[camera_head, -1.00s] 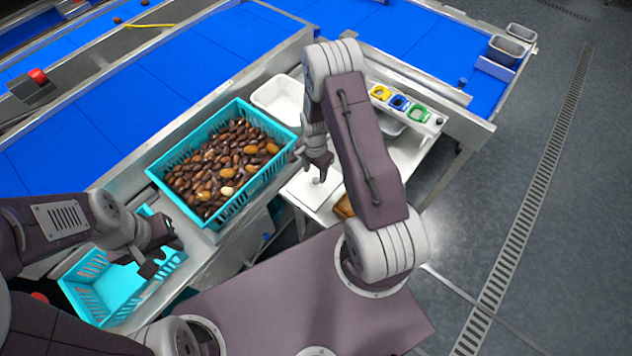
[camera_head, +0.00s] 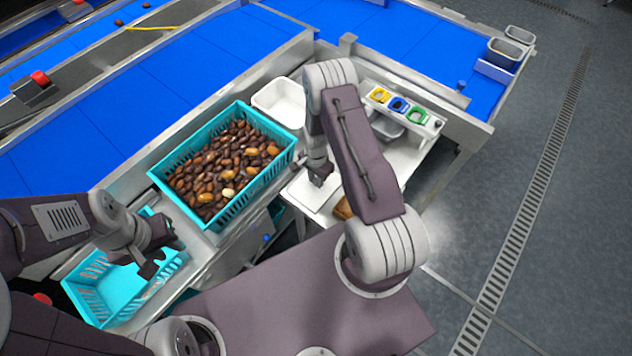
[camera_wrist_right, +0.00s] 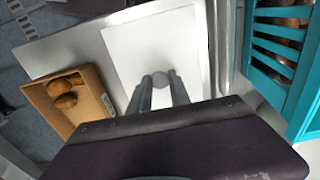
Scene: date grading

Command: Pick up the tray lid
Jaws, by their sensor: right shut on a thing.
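The tray lid (camera_wrist_right: 163,45) is a flat white rectangle with a small round grey knob (camera_wrist_right: 171,77) in the right wrist view. In the head view the lid (camera_head: 308,193) lies on the steel side table, partly hidden by my right arm. My right gripper (camera_wrist_right: 160,80) is shut on the knob, with its fingers on either side of it; it also shows in the head view (camera_head: 319,176). The lid looks flat, and I cannot tell whether it touches the table. My left gripper (camera_head: 157,262) is over the turquoise basket at lower left, with its fingers apart and nothing between them.
A turquoise crate (camera_head: 185,211) full of dates stands left of the lid. A white tub (camera_head: 279,101) is behind it. A cardboard box (camera_wrist_right: 93,104) with a few dates sits beside the lid. A rack (camera_head: 404,106) with yellow, blue and green rings stands behind my right arm.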

